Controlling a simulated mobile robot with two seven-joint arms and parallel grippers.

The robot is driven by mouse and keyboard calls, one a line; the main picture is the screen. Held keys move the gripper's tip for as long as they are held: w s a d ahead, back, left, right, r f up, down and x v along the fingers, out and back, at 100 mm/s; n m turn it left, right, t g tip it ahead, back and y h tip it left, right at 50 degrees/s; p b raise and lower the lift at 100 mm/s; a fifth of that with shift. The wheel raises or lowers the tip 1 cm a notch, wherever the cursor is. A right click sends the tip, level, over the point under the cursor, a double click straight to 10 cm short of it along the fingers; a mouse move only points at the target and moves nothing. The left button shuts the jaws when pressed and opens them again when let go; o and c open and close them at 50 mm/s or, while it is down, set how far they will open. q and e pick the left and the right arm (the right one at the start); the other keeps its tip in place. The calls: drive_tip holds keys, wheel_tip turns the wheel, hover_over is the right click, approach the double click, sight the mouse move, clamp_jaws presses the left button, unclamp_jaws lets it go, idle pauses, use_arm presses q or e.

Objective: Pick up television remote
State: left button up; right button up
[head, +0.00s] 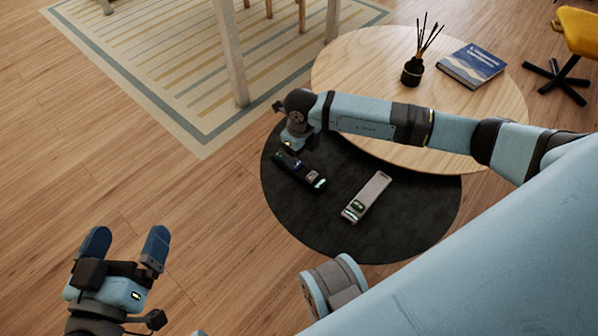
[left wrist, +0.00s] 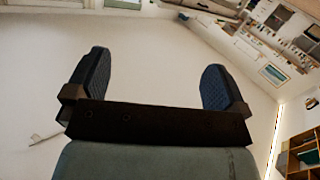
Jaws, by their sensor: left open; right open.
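A black, remote-like handset (head: 300,172) with small coloured lit spots lies on the low black round table (head: 400,225) in the head view. A light grey, longer handset (head: 370,192) with a green patch at its near end lies to its right. I cannot tell for certain which is the television remote. My right gripper (head: 292,147) points down at the far end of the black handset; the wrist partly hides its fingers, and contact is unclear. My left gripper (head: 126,241) is open and empty over the floor at the lower left. Its spread fingers also show in the left wrist view (left wrist: 155,85).
A higher wooden round table (head: 480,120) overlaps the black one; it holds a reed diffuser (head: 412,72) and a blue book (head: 471,66). A striped rug (head: 180,60) with wooden furniture legs lies behind. Wooden floor at left is clear. A yellow chair (head: 580,30) stands far right.

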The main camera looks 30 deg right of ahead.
sight(299, 165)
wheel_tip(299, 165, down, 3)
drive_tip(key=shift+r+b, duration=0.1)
drive_tip(key=shift+b, duration=0.2)
drive_tip(key=shift+a+f+b, duration=0.1)
drive_tip(key=shift+f+b, duration=0.35)
drive_tip(key=shift+f, duration=0.15)
drive_tip(key=f, duration=0.1)
drive_tip(key=f+b, duration=0.2)
drive_tip(key=f, duration=0.1)
drive_tip(key=shift+w+a+f, duration=0.1)
drive_tip(key=shift+w+a, duration=0.05)
drive_tip(key=shift+w, duration=0.1)
drive_tip(key=c, duration=1)
use_arm(q)
drive_tip(key=m, duration=0.1)
drive_tip(key=w+m+t, duration=0.1)
drive_tip(key=w+a, duration=0.1)
drive_tip(key=shift+a+r+m+t, duration=0.1)
drive_tip(key=shift+r+m+t, duration=0.15)
drive_tip(key=shift+m+t, duration=0.15)
use_arm(e)
drive_tip(key=shift+c, duration=0.4)
drive_tip(key=shift+r, duration=0.2)
